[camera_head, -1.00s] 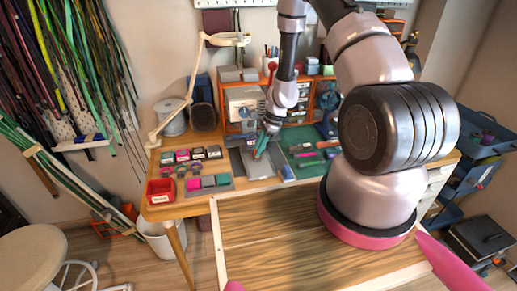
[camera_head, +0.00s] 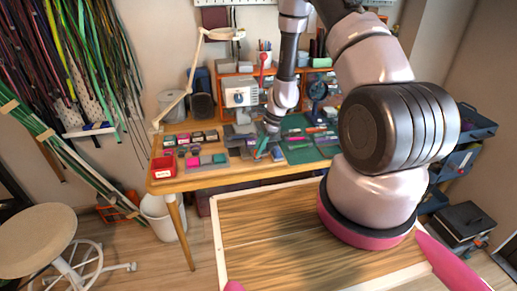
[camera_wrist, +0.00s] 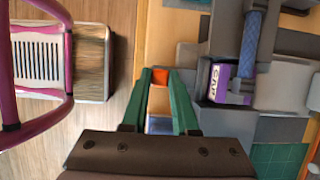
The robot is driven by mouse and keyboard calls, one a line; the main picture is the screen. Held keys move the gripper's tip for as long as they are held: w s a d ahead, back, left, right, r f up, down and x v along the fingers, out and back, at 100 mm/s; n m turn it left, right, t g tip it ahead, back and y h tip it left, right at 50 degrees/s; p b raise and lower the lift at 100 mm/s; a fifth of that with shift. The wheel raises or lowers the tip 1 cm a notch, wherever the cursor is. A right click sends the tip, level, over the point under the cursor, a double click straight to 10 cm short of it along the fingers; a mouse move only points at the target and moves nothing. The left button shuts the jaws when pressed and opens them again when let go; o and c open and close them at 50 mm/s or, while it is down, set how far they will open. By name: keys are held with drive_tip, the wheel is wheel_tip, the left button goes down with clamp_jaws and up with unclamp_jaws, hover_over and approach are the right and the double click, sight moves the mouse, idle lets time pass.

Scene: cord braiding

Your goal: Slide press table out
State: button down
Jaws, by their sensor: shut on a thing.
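My gripper (camera_wrist: 160,76) has long green fingers. In the wrist view they are closed in around a small orange piece (camera_wrist: 158,79) beside the grey press (camera_wrist: 223,42). The press has a purple label and a blue textured handle (camera_wrist: 250,42). The piece seems to be the pull of the press table, but where it joins the table cannot be seen clearly. My fingertips are small there.
The wooden workbench (camera_head: 205,183) has a red bin (camera_head: 163,169) and small coloured blocks at its left. A green mat (camera_head: 300,151) with tools lies right of my gripper. A white bin (camera_head: 163,215) and a round stool (camera_head: 38,237) stand on the floor to the left.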

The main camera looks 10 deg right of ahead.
drive_tip(key=shift+s, duration=0.4)
drive_tip(key=c, duration=0.7)
unclamp_jaws()
drive_tip(key=v, duration=1)
drive_tip(key=shift+d+r, duration=0.15)
drive_tip(key=shift+r, duration=0.2)
